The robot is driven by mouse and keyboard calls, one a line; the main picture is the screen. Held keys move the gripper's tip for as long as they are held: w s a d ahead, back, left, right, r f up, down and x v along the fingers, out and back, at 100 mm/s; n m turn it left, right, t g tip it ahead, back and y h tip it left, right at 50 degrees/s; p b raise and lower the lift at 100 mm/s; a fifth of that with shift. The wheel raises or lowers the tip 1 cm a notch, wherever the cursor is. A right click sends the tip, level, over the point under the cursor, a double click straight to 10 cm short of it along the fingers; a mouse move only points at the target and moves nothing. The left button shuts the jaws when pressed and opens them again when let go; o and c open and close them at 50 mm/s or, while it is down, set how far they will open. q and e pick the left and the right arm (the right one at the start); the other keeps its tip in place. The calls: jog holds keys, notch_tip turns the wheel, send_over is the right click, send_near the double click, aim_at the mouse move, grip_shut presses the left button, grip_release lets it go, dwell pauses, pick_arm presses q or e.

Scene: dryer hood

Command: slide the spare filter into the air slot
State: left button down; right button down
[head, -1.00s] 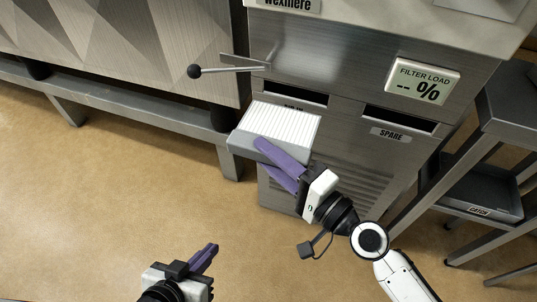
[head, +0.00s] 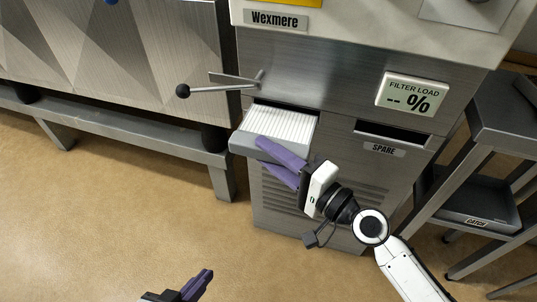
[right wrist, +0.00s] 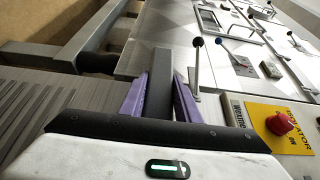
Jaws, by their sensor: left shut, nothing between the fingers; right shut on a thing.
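The spare filter (head: 278,126), a grey-framed block with a white pleated face, is at the left slot of the steel machine front. Its far edge meets the slot opening and most of it sticks out; I cannot tell how deep it is in. It hides the air slot and its label. My right gripper (head: 268,158) is shut on the filter's near edge. In the right wrist view the filter (right wrist: 158,85) shows edge-on between the purple fingers. My left gripper (head: 198,285) is shut and empty at the bottom edge, partly cut off.
A lever with a black ball (head: 183,91) juts out just above the filter. The empty SPARE slot (head: 393,133) is to the right. A display (head: 411,95) reads "FILTER LOAD -- %". A CATCH tray (head: 478,205) sits on a side stand at the right. A red knob (right wrist: 280,124) is on a yellow plate.

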pick_arm(q)
jog(key=shift+w+r, duration=0.1)
jog(key=shift+w, duration=0.2)
dwell(0.4)
jog(key=shift+s+f, duration=0.3)
dwell(0.6)
